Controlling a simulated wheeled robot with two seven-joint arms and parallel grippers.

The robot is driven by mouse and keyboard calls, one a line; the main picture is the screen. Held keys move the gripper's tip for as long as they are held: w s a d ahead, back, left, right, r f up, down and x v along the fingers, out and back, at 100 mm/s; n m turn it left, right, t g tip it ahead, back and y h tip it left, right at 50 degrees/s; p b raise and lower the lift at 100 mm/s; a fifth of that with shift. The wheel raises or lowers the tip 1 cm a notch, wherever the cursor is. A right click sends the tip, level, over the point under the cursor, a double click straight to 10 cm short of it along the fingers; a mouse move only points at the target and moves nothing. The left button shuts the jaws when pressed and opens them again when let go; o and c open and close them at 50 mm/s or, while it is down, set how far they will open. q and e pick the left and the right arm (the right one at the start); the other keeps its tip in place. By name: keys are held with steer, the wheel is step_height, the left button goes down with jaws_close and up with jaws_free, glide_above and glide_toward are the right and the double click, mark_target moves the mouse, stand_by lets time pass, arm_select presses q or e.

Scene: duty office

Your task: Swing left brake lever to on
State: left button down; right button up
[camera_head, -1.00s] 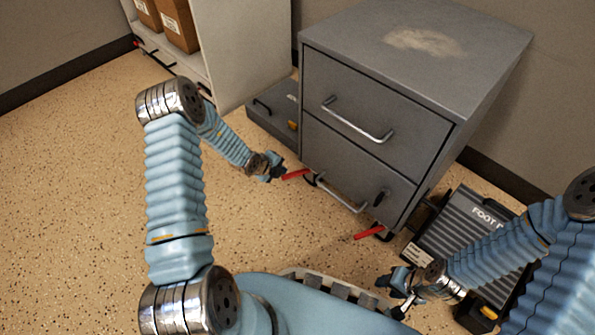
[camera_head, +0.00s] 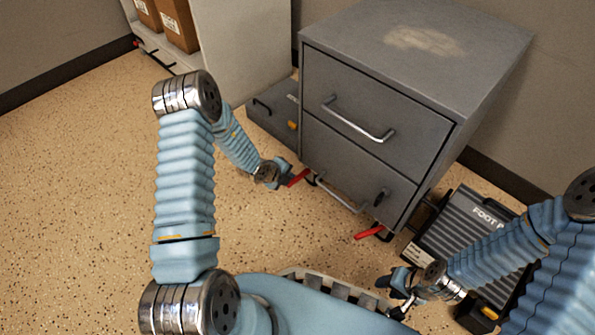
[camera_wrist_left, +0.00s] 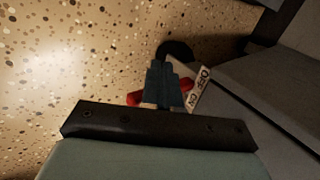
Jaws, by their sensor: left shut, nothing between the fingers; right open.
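The left brake lever (camera_head: 299,177) is a short red bar low at the left front corner of the grey two-drawer cabinet (camera_head: 375,95). My left gripper (camera_head: 281,170) is at this lever, shut and with nothing between its fingers. In the left wrist view the shut fingers (camera_wrist_left: 163,84) lie over the red lever (camera_wrist_left: 134,98), which shows on both sides of them; I cannot tell whether they touch. A white label (camera_wrist_left: 198,88) with black lettering is beside them. A second red lever (camera_head: 369,232) is at the right front corner. My right gripper (camera_head: 398,287) is open and empty.
A ribbed dark foot-rest unit (camera_head: 455,240) lies on the floor right of the cabinet. A grey box (camera_head: 276,112) sits between the cabinet and a white shelf (camera_head: 240,45) with cardboard boxes. The speckled floor at the left is clear.

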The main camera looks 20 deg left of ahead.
arm_select(q)
steer(key=shift+s+d, duration=0.25)
steer(key=shift+d, duration=0.35)
steer(key=shift+s+d, duration=0.25)
steer(key=shift+d, duration=0.3)
steer(key=s+a+r+p, duration=0.5)
steer(key=s+r+p, duration=0.1)
steer(key=s, duration=0.3)
steer(key=shift+s+a+p, duration=0.3)
steer(key=shift+p, duration=0.1)
stand_by(0.3)
stand_by(0.4)
